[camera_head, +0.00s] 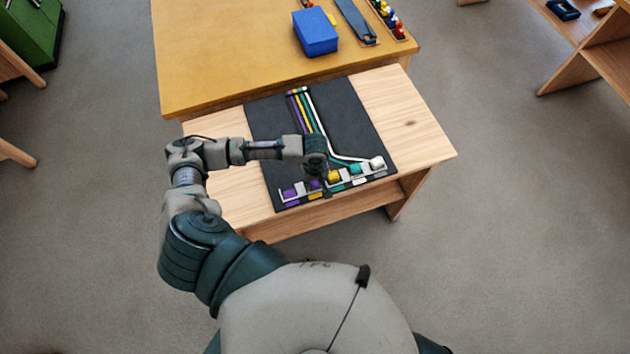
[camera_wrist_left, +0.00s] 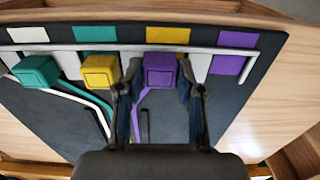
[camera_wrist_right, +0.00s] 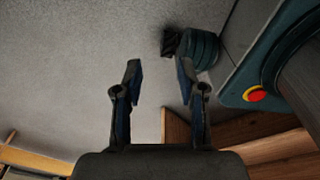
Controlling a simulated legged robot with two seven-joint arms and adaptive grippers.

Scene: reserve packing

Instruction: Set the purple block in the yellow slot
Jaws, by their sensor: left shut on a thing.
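The purple block (camera_wrist_left: 160,70) is between the fingers of my left gripper (camera_wrist_left: 160,78), which is shut on it. It is in line with the yellow label (camera_wrist_left: 168,35), between two pale dividers. I cannot tell whether it touches the slot floor. In the head view the purple block (camera_head: 315,185) shows just beside my left gripper (camera_head: 321,175). The yellow block (camera_wrist_left: 99,71) lies one place to the left in the left wrist view, with the teal block (camera_wrist_left: 36,71) beyond it. My right gripper (camera_wrist_right: 160,80) is open and empty.
The dark mat (camera_head: 350,110) lies on a small wooden table (camera_head: 420,135). A white block (camera_head: 377,162) stands at the row's right end. The purple label (camera_wrist_left: 238,39) has no block before it. A blue box (camera_head: 316,33) stands on the larger table (camera_head: 220,50) behind.

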